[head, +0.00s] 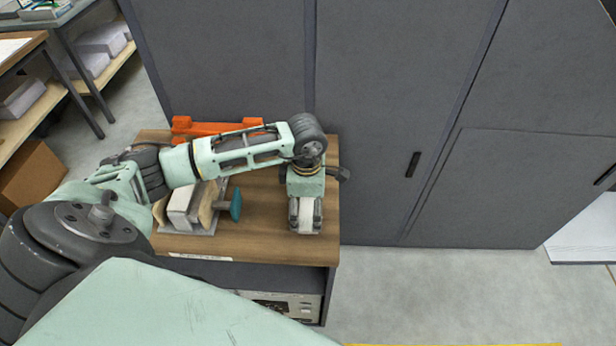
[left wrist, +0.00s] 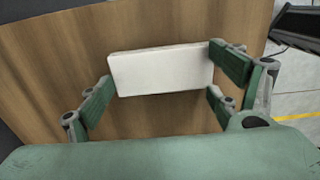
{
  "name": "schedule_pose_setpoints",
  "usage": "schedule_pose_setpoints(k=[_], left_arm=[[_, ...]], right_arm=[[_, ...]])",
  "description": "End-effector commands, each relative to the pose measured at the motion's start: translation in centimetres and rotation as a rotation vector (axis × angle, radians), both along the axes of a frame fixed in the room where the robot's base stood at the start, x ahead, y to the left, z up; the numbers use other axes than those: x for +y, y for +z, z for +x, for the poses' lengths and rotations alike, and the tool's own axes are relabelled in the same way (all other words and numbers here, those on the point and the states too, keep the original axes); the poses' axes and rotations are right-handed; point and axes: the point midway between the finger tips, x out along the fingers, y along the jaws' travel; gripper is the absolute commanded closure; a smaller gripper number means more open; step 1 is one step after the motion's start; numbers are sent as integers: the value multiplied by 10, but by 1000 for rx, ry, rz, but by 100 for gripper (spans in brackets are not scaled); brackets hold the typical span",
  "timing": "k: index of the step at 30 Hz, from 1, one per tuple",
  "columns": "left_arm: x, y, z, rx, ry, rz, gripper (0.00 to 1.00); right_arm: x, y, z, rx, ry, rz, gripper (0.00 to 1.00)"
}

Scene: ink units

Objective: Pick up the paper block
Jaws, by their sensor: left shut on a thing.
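The paper block (left wrist: 160,70) is a plain white slab between the green fingers in the left wrist view, with the wooden top behind it. In the head view its white face (head: 306,214) shows between the fingertips, near the right front of the small wooden-topped cabinet. My left gripper (head: 305,222) points down over that top and is shut on the block. The left gripper also shows in the left wrist view (left wrist: 162,86), with fingers at both short ends of the block. I cannot tell whether the block is off the wood. My right gripper is not in view.
The cabinet's wooden top (head: 262,228) also bears a press-like fixture with a teal knob (head: 236,205) and white and wooden pieces, partly under my arm. An orange piece (head: 182,126) lies at the back. Grey tall cabinets (head: 390,100) stand close behind.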

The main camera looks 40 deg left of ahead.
Motion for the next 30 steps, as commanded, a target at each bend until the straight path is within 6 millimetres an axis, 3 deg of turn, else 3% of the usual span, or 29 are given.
schedule_pose_setpoints(k=[1,4,7,8,13,24,30], left_arm=[[-2,-9,-7,20,-4,0,57],[-2,-6,-7,20,-5,0,58],[-2,0,-7,19,-5,0,86],[-2,4,-6,18,-5,2,100],[-5,33,-5,13,-8,-1,100],[-86,84,-20,7,-9,-2,100],[-109,100,-26,10,-5,-1,100]], right_arm=[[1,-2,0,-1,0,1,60],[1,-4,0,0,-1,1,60],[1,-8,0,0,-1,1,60],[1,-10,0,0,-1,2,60],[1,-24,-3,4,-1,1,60],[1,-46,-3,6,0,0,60],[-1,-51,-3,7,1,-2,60]])
